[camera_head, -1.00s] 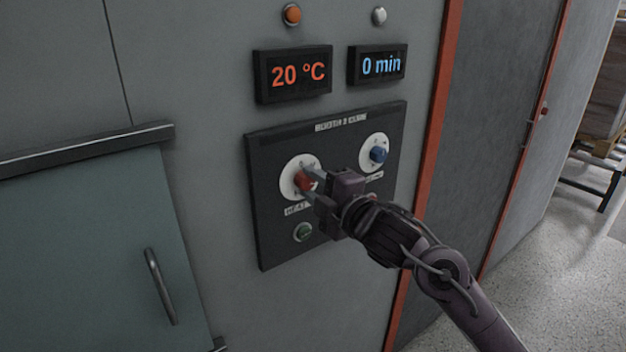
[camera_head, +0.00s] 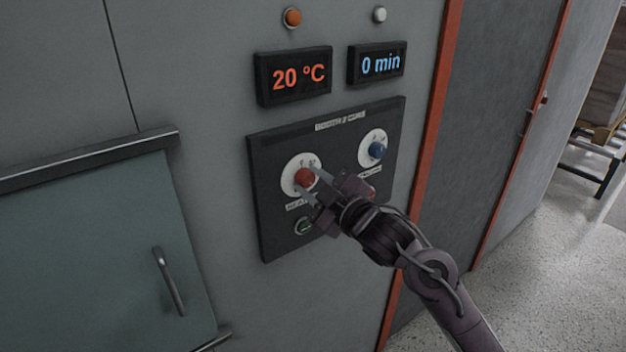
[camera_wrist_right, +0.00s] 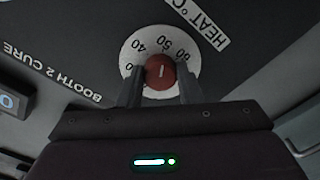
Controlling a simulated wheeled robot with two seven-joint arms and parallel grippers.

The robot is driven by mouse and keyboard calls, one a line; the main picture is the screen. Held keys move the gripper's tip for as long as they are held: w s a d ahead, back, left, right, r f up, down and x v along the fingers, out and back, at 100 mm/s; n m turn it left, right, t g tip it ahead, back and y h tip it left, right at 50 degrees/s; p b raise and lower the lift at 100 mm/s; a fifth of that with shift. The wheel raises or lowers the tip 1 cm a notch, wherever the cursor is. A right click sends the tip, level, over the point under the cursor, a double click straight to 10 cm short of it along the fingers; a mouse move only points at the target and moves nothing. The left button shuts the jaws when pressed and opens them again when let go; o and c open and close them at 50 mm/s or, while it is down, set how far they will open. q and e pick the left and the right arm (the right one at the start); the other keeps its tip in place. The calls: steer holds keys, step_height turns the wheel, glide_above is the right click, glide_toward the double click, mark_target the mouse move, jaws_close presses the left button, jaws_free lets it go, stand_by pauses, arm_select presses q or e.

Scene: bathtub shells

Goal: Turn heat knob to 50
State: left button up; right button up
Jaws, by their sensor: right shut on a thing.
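The red heat knob (camera_head: 304,177) sits on a white numbered dial (camera_head: 291,184) on the dark control panel (camera_head: 268,212). In the right wrist view the knob (camera_wrist_right: 160,71) lies between the fingers of my right gripper (camera_wrist_right: 160,90), with 40, 50 and 60 readable on the dial (camera_wrist_right: 134,56) around it. My right gripper (camera_head: 311,186) is shut on the knob. The orange display (camera_head: 298,76) above reads 20 °C. My left gripper is not in view.
A blue knob (camera_head: 377,150) on its own dial is at the panel's upper right. The blue display (camera_head: 380,64) reads 0 min. A door handle (camera_head: 168,281) stands out at lower left.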

steer(key=shift+f, duration=0.15)
steer(key=o, duration=1)
steer(key=b+v, duration=0.2)
steer(key=v, duration=0.6)
steer(key=shift+w, duration=0.1)
